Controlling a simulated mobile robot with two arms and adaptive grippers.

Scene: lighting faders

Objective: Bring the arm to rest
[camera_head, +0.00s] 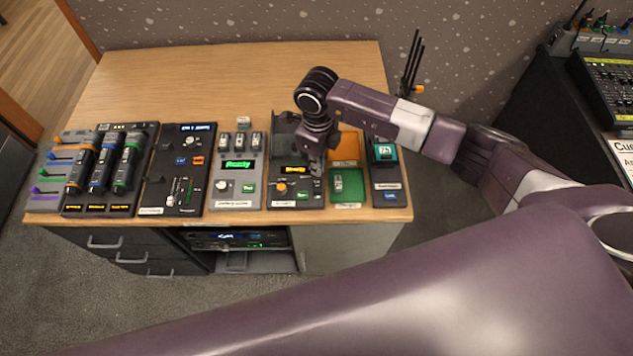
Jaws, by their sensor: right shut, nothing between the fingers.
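My right arm (410,122) reaches in from the right over the wooden desk (225,75). Its wrist bends down above the equipment. My right gripper (313,158) points down over the dark device with an orange knob, near the orange tray (346,147). It is shut, with nothing seen in it, and the wrist partly hides its fingers. I cannot tell whether it touches the device. My left gripper is not in view.
A fader panel (176,170), a battery station (237,170) and microphones (102,168) line the desk front. A green tray (345,186) and a small display unit (385,165) stand at right. The desk's back is mostly clear. A mixer (607,85) sits far right.

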